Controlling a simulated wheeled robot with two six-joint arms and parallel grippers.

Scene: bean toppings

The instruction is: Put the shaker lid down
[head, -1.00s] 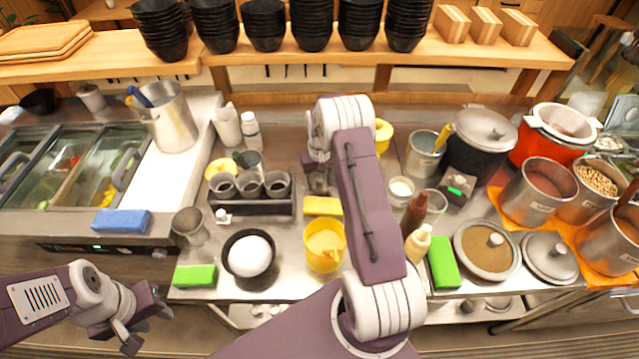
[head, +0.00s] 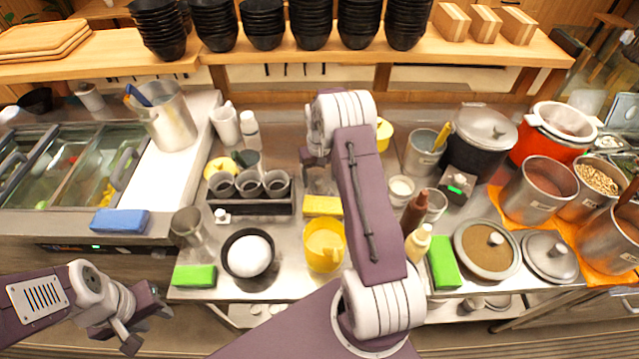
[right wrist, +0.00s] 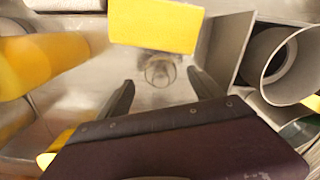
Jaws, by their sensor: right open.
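A small clear, round piece that looks like the shaker lid (right wrist: 160,72) rests on the steel counter beside the yellow sponge in the right wrist view. My right gripper (right wrist: 160,90) is open; its two fingers stand apart, one on each side of the lid, with visible space between. Nothing is held between the fingertips. In the head view my right arm hides most of this spot, behind the yellow sponge (head: 323,206). My left gripper (head: 150,326) hangs empty at the lower left, in front of the counter, with its fingers apart.
A black rack (head: 250,206) with several grey cups stands left of my right gripper. A yellow pitcher (head: 324,250) and a black bowl (head: 247,270) stand in front. Sauce bottles (head: 417,240) stand to the right. Some bare counter lies between rack and sponge.

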